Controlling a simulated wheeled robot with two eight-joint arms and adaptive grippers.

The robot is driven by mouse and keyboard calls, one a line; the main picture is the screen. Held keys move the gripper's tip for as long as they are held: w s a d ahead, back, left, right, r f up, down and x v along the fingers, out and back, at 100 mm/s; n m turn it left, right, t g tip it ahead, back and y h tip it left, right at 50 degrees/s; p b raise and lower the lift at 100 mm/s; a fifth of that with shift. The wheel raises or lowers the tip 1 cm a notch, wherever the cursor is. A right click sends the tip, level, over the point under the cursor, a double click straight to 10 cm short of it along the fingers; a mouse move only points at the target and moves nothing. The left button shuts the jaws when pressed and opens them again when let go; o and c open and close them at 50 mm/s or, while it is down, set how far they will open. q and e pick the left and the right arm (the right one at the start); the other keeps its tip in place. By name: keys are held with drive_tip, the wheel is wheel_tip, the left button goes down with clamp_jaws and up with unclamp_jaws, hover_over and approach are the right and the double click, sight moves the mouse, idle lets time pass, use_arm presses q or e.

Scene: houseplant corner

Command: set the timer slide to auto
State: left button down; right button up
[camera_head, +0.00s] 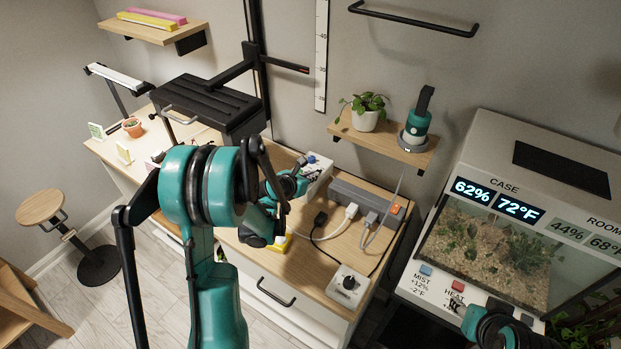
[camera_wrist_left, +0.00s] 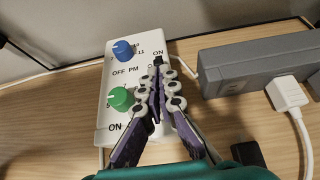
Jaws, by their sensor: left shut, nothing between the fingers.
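The timer (camera_wrist_left: 115,75) is a white box on the wooden bench top, with a blue knob (camera_wrist_left: 122,50), a green knob (camera_wrist_left: 120,98) and printed ON, OFF and PM labels. In the head view the timer (camera_head: 319,170) is partly behind my left gripper (camera_head: 297,176). In the left wrist view my left gripper (camera_wrist_left: 164,74) is shut and empty, its fingertips over the timer's right side. A small dark piece (camera_wrist_left: 158,60) shows just beyond the tips, below an ON label; it may be the slide. The fingers hide the rest of that strip. I cannot tell whether they touch it.
A grey power strip (camera_wrist_left: 258,66) with a white plug (camera_wrist_left: 287,92) lies right of the timer. A white box with a dial (camera_head: 348,285) stands near the bench's front. A glass case (camera_head: 493,240) stands at right. My right arm (camera_head: 503,330) shows beside it.

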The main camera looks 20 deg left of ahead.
use_arm(q)
drive_tip(key=v, duration=1.2)
drive_tip(key=s+d+r+m+g, duration=0.1)
drive_tip(key=s+d+m, duration=0.3)
drive_tip(key=m, duration=0.7)
drive_tip(key=s+d+r+m+g+y, duration=0.1)
drive_tip(key=s+d+m+g, duration=0.1)
drive_tip(key=s+d+m, duration=0.3)
drive_tip(key=s+d+r+m+g, duration=0.1)
drive_tip(key=s+d+m, duration=0.4)
drive_tip(key=s+m, duration=0.5)
drive_tip(key=m, duration=0.8)
drive_tip(key=shift+r+g+y, duration=0.3)
drive_tip(key=shift+r+g, duration=0.05)
drive_tip(key=shift+g, duration=0.05)
